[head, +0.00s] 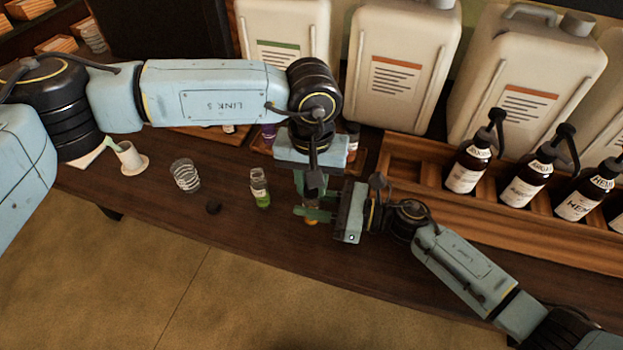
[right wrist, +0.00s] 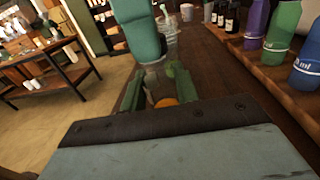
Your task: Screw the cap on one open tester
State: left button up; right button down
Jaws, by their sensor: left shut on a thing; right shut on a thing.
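A small glass tester with orange liquid (head: 311,221) is upright near the table's front edge. My right gripper (head: 318,215) is shut on it from the right; its orange base also shows in the right wrist view (right wrist: 166,102). My left gripper (head: 312,192) points down over the same tester and is shut at its top. What it grips, apparently a cap, is hidden by the fingers. Whether the cap sits on the threads cannot be seen. Another tester with green liquid (head: 260,189) stands to the left.
An empty clear glass (head: 185,175) and a white cup (head: 130,158) stand further left. Dark pump bottles (head: 467,167) stand in a wooden rack at the right. Large white canisters (head: 402,65) line the back. The table's front edge is close.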

pick_arm(q)
jog(key=m, duration=0.5)
jog(key=shift+m, duration=0.4)
jog(key=m, duration=0.4)
jog(key=o, duration=0.9)
jog(key=shift+r, duration=2.25)
